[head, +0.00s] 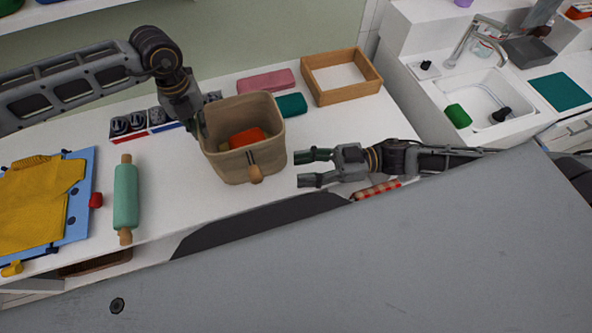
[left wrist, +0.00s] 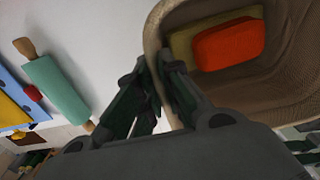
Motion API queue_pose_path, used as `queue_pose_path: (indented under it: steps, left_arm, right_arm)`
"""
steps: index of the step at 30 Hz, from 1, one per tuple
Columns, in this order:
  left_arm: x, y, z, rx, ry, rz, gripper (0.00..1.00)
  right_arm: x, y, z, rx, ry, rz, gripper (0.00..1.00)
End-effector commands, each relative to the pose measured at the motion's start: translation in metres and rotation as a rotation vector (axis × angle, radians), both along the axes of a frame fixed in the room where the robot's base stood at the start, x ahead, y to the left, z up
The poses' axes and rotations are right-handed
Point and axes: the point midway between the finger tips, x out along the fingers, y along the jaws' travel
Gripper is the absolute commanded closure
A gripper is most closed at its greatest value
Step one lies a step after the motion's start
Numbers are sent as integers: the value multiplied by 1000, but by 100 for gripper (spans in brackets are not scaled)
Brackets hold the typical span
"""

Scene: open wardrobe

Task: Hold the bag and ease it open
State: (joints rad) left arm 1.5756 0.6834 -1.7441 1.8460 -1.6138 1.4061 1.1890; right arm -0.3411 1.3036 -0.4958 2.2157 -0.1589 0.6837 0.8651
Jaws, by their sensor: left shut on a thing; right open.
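The bag (head: 243,162) is a tan, open-topped bag standing upright on the white counter, with a wooden toggle (head: 256,174) on its front. A red-orange block (head: 247,137) lies inside it, and it also shows in the left wrist view (left wrist: 229,43) beside a yellowish thing. My left gripper (head: 201,130) is at the bag's left rim. In the left wrist view its fingers (left wrist: 160,88) are shut on the rim (left wrist: 152,40). My right gripper (head: 305,168) is open and empty, just right of the bag, its fingers pointing left toward it.
A teal rolling pin (head: 126,195) and a blue board with yellow cloth (head: 40,205) lie to the left. Behind are a pink box (head: 266,81), a teal block (head: 292,104) and a wooden tray (head: 341,55). A red-checked roll (head: 377,189) lies under my right arm.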

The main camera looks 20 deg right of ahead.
Motion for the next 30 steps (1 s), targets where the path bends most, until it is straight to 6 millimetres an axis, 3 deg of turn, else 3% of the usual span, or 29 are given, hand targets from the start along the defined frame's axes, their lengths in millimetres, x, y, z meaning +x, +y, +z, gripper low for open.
queue_pose_path:
  steps: [1, 9, 18, 30]
  left_arm:
    - [0, 0, 1, -1, -1, 0, 100]
    - [0, 0, 1, -1, -1, 0, 100]
    - [0, 0, 1, -1, -1, 0, 100]
    - [0, 0, 1, -1, -1, 0, 100]
  right_arm:
    - [-1, 0, -1, 0, 5, 0, 67]
    - [-20, 1, -17, 6, 65, -2, 100]
    - [-44, 3, -33, 27, 145, -24, 100]
    - [-52, -2, -37, 45, 163, -70, 100]
